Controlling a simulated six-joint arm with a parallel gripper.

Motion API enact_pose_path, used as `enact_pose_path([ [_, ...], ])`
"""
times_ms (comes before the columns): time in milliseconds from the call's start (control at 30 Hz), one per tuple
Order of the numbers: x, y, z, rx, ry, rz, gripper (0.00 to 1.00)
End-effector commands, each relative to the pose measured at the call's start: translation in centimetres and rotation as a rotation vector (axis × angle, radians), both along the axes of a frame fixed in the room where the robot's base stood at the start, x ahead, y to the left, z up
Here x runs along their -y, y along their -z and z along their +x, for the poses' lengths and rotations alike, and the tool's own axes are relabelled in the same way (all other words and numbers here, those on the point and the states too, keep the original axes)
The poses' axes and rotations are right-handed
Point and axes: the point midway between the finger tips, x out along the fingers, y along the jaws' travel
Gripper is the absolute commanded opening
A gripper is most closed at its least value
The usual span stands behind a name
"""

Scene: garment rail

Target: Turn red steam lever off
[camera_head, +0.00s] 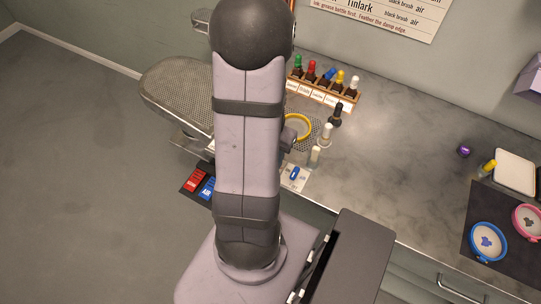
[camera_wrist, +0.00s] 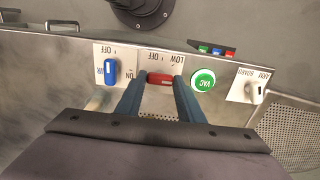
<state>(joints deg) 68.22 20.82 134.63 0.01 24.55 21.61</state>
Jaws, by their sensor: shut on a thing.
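In the wrist view the red steam lever (camera_wrist: 160,80) sits on a pale control panel, its handle lying crosswise in the picture. Upside-down OFF, LOW and ON markings surround it; which mark it points at I cannot tell. The two blue-grey fingers of my gripper (camera_wrist: 161,86) reach the panel, one at each end of the red handle, and are shut on it. In the head view my arm hides the red lever and gripper.
A blue lever (camera_wrist: 110,71) is left of the red one; a green VAC button (camera_wrist: 203,80) and a white knob (camera_wrist: 256,91) are right. In the head view, a bottle rack (camera_head: 325,92) and yellow-rimmed ring (camera_head: 297,127) stand on the counter. Red (camera_head: 194,180) and blue pedals lie below.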

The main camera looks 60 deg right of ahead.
Motion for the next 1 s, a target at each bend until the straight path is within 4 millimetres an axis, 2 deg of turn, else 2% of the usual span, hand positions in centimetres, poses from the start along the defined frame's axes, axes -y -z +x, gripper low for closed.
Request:
enact_pose_path([
  [367, -0.01, -0.10, -0.01, -0.001, -0.126, 0.001, 0.12],
  [1000, 0.04, -0.17, 0.03, 0.000, -0.699, 0.000, 0.12],
])
